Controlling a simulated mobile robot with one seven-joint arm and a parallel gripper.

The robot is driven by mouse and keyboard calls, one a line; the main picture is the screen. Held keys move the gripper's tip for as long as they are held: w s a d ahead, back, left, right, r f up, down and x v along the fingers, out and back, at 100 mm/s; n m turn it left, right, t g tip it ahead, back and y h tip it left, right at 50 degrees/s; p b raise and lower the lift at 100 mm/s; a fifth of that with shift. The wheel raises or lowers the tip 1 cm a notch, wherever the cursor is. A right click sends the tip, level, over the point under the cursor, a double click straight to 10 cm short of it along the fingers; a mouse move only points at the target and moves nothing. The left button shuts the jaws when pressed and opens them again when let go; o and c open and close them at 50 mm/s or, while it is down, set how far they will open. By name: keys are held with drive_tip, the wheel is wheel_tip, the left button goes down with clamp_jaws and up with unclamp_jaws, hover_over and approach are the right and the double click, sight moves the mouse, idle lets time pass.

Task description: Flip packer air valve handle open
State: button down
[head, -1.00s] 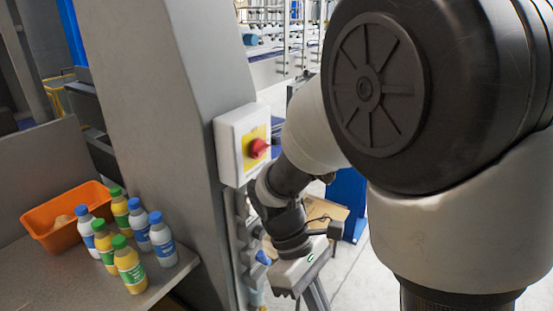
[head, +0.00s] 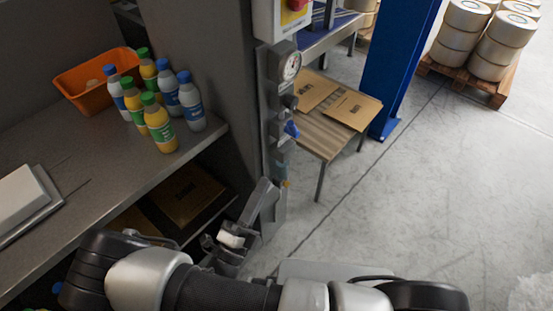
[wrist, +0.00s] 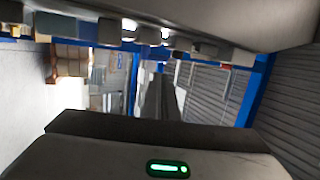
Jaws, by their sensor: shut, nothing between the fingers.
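The packer's air unit (head: 277,110) runs down the edge of the grey column in the head view, with a round gauge (head: 291,66) near its top. A small blue handle (head: 291,129) sticks out of its side below the gauge; its exact angle is too small to tell. My gripper (head: 263,192) is low in the head view, below and a little left of the blue handle and apart from it. Its fingers look shut and empty, pointing up. The wrist view shows a dark body with a green light; I cannot make out the handle there.
Several bottles (head: 158,125) and an orange bin (head: 95,82) stand on the grey counter (head: 100,180) at left. A small table (head: 325,130) with flat cardboard stands behind the air unit, beside a blue post (head: 398,75).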

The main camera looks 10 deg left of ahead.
sight(292, 129)
drive_tip(key=x, duration=1.3)
drive_tip(key=shift+w+d+r+p, duration=0.1)
drive_tip(key=shift+w+d+p, duration=0.15)
drive_tip(key=shift+p, duration=0.1)
drive_tip(key=shift+r, duration=0.1)
drive_tip(key=r+g+p, duration=0.1)
drive_tip(key=p, duration=0.2)
drive_tip(key=shift+r+m, duration=0.15)
drive_tip(key=shift+m, duration=0.15)
drive_tip(key=shift+w+r+g+p, duration=0.15)
drive_tip(key=shift+r+g+p, duration=0.15)
drive_tip(key=shift+p, duration=0.75)
drive_tip(key=p, duration=0.1)
drive_tip(key=g+p, duration=0.1)
drive_tip(key=shift+w+d+r+m+y+p, duration=0.2)
drive_tip(key=shift+m+y+p, duration=0.1)
drive_tip(key=shift+y+p, duration=0.1)
drive_tip(key=shift+g+p, duration=0.5)
drive_tip(key=shift+p, duration=0.15)
drive_tip(key=shift+w+d+f, duration=0.1)
drive_tip(key=shift+w, duration=0.1)
